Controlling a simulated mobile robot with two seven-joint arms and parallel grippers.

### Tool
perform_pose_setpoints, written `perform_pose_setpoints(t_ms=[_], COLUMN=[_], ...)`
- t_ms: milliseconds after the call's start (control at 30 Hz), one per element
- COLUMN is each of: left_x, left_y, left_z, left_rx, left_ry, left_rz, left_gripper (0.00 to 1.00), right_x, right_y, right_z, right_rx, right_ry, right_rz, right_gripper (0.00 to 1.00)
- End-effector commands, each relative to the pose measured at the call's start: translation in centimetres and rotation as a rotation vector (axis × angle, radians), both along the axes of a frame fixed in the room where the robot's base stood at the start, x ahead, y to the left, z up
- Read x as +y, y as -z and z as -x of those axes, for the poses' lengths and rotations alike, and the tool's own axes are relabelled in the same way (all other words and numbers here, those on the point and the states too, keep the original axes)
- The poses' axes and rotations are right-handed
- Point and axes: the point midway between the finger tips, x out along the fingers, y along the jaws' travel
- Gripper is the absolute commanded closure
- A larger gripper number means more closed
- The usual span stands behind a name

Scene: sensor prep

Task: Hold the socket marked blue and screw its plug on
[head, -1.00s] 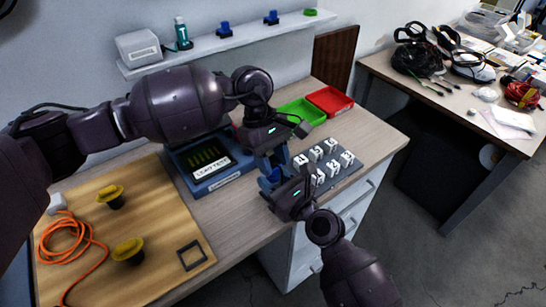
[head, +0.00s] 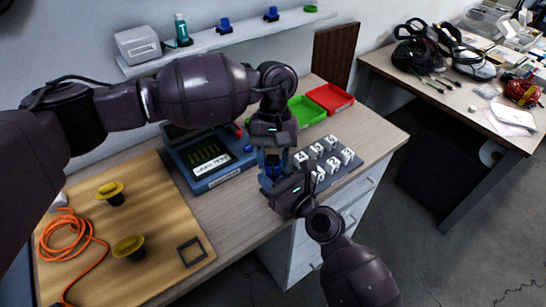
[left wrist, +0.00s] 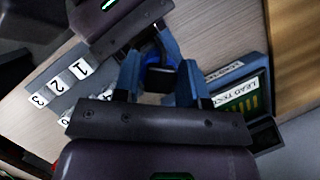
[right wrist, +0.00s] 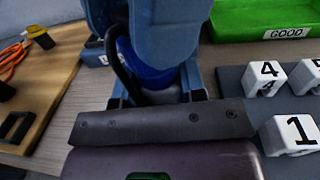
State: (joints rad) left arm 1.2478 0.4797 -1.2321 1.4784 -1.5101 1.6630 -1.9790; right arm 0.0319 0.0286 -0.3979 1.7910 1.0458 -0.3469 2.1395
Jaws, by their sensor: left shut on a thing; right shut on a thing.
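A blue cylindrical connector part (right wrist: 150,75) with a grey lower body sits between the fingers of my right gripper (right wrist: 155,95). A black cable curves down beside it. In the head view the blue part (head: 273,170) shows between both grippers. My left gripper (head: 272,158) points down from above, shut on a dark and blue part (left wrist: 160,78) that is mostly hidden by its fingers. My right gripper (head: 275,188) comes in from the front below it. The two held parts are in line and close together; I cannot tell how far they are joined. No marking is readable.
A numbered block rack (head: 345,172) stands close on the right, with green (head: 306,112) and red (head: 330,98) trays behind. A blue lead tester (head: 212,175) is on the left. A wooden board (head: 160,215) holds yellow parts (head: 129,248) and an orange cable (head: 75,235).

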Motion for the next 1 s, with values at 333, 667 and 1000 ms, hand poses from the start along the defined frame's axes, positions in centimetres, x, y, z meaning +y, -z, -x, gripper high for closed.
perform_pose_setpoints(t_ms=[333, 667, 1000], left_x=[-0.07, -0.06, -0.01], left_y=[-0.08, -0.09, 0.02], left_z=[0.00, -0.02, 0.00], left_rx=[-0.002, -0.003, 0.002], left_ry=[0.573, 1.096, 1.221], left_rz=[-0.003, -0.004, 0.000], left_gripper=[0.83, 0.83, 0.83], right_x=[0.03, 0.04, 0.05], right_y=[0.04, 0.04, 0.05], right_z=[0.03, 0.03, 0.03], right_rx=[0.001, 0.001, 0.001], right_ry=[-0.001, -0.001, -0.001], right_rz=[0.001, 0.001, 0.001], right_gripper=[1.00, 1.00, 1.00])
